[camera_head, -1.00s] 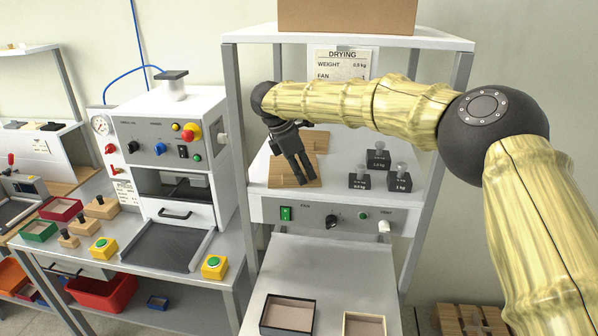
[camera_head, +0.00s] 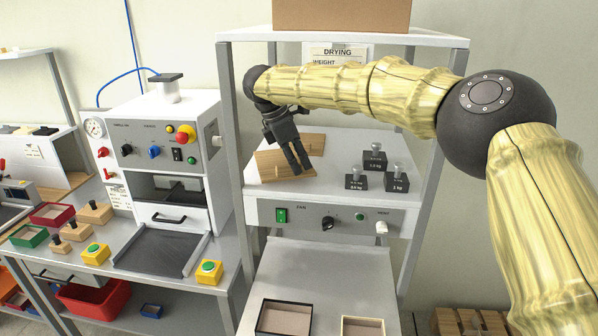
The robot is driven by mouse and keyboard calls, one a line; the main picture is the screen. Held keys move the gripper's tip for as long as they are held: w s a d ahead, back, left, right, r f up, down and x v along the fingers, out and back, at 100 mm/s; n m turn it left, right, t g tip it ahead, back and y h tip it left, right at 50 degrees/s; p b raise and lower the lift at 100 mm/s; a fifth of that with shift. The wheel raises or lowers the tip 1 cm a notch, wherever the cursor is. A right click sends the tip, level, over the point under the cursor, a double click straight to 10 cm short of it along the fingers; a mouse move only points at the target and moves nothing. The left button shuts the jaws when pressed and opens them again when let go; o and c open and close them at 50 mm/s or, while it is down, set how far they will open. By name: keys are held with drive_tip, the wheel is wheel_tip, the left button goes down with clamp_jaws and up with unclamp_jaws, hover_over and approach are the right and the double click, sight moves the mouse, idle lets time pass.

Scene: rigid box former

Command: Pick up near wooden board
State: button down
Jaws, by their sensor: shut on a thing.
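The near wooden board (camera_head: 272,166) is a flat light-brown plate at the left of the white drying shelf, its right edge slightly raised in the picture. My gripper (camera_head: 297,166) is dark, points down, and is shut on this board, its fingers covering part of the board's right side. I cannot tell clearly whether the board is clear of the shelf. The far wooden board (camera_head: 315,143) lies just behind and to the right, partly hidden by my gripper.
Several black weights with knobs (camera_head: 375,161) stand on the shelf (camera_head: 335,187) to the right. A control panel (camera_head: 345,219) runs along the shelf front. Two open boxes (camera_head: 285,318) lie on the lower surface. A press machine (camera_head: 165,140) stands left, and a cardboard box (camera_head: 340,15) sits above.

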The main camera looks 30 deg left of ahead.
drive_tip(key=s+d+r+b, duration=0.1)
drive_tip(key=s+d+b, duration=0.5)
drive_tip(key=s, duration=0.7)
drive_tip(key=shift+s+d+r, duration=0.25)
drive_tip(key=shift+d, duration=0.6)
